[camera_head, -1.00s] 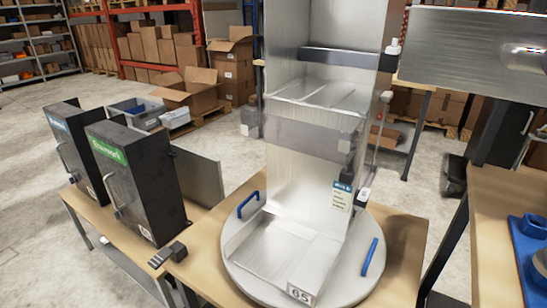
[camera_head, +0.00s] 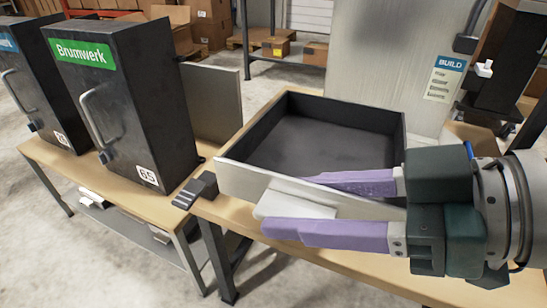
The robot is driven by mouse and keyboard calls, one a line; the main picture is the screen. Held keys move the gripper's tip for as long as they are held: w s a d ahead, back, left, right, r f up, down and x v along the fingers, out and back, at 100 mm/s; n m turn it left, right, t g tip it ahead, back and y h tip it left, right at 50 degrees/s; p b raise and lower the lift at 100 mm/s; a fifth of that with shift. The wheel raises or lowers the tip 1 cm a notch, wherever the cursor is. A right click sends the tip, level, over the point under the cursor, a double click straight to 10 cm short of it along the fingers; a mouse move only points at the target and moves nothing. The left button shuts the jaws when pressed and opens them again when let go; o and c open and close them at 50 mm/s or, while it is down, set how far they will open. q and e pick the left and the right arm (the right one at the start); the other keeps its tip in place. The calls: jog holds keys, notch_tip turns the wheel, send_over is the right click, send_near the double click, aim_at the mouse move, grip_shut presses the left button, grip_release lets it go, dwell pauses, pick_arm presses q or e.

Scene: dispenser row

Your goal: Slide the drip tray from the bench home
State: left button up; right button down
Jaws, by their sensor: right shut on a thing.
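The drip tray (camera_head: 228,172) is a dark, open, shallow box with a light grey front plate. It sits at the bench's left part in the head view, and its inside is empty. My right gripper (camera_head: 287,203) reaches in from the right with two purple fingers. It is shut on a pale handle-like part at the tray's front plate. The fingers and gripper body hide the plate's right part and the tray's near right corner. I cannot tell whether the tray rests on the bench (camera_head: 355,268) or is slightly raised. My left gripper is not in view.
A tall grey metal housing (camera_head: 375,60) with a BUILD label stands right behind the tray. Black Brumwerk dispensers (camera_head: 130,110) stand on another bench at the left. A small dark block (camera_head: 196,190) sits at the bench edge beside the tray. Shelving and boxes are far behind.

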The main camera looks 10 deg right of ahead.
jog(key=s+a+f+b, duration=0.1)
jog(key=s+f+b, duration=0.1)
jog(key=f, duration=0.5)
jog(key=s+f+b, duration=0.2)
jog(key=f+b, duration=0.1)
jog(key=f, duration=0.5)
pick_arm(q)
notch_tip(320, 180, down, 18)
jog(key=b, duration=1)
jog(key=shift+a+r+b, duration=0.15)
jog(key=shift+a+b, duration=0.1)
jog(key=shift+b, duration=0.1)
pick_arm(e)
jog(key=w+d, duration=0.9)
jog(key=w, duration=0.5)
jog(key=shift+f, duration=0.2)
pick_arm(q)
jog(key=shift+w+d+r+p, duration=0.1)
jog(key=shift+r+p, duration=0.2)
pick_arm(e)
jog(key=shift+w+f, duration=0.1)
jog(key=shift+f, duration=0.2)
jog(key=shift+d, duration=0.1)
